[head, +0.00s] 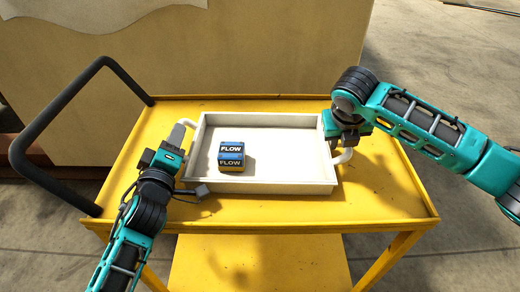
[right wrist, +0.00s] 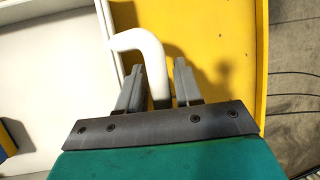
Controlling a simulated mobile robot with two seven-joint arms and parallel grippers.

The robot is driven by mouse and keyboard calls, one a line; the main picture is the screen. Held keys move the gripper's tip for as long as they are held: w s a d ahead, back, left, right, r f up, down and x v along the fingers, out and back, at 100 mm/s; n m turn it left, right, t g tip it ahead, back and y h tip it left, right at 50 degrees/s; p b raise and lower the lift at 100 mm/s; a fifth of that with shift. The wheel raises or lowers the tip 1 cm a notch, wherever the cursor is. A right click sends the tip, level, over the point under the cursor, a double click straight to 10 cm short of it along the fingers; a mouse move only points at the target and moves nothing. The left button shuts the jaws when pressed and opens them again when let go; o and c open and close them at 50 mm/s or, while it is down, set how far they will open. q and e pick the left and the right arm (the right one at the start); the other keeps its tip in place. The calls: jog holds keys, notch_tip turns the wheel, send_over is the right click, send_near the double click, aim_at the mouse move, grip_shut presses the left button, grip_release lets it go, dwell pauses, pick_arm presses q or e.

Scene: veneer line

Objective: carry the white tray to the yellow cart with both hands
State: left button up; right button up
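The white tray (head: 270,187) sits on the yellow cart's top (head: 300,212) in the head view, and its corner shows in the right wrist view (right wrist: 60,60). A blue and yellow box marked FLOW (head: 231,155) is inside, left of the middle. My left gripper (head: 193,158) is at the tray's left side, its fingers spread wide with the left handle between them. My right gripper (right wrist: 159,68) has its fingers on either side of the white right handle (right wrist: 150,42), with gaps showing. In the head view the right gripper (head: 346,138) partly hides that handle.
The cart has a dark push handle (head: 72,88) at its left and a lower yellow shelf (head: 260,262). The cart top is bare around the tray. A large beige block (head: 250,50) stands behind the cart. Grey floor lies open to the right.

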pick_arm(q)
jog(key=shift+o, duration=1.2)
pick_arm(e)
jog(key=shift+o, duration=1.1)
pick_arm(q)
notch_tip(320, 180, up, 10)
jog(key=shift+f, duration=0.1)
pick_arm(e)
jog(key=shift+r, duration=0.1)
jog(key=v, duration=1.1)
jog(key=shift+s+r, duration=0.15)
jog(key=shift+r, duration=0.2)
jog(key=shift+a, duration=0.15)
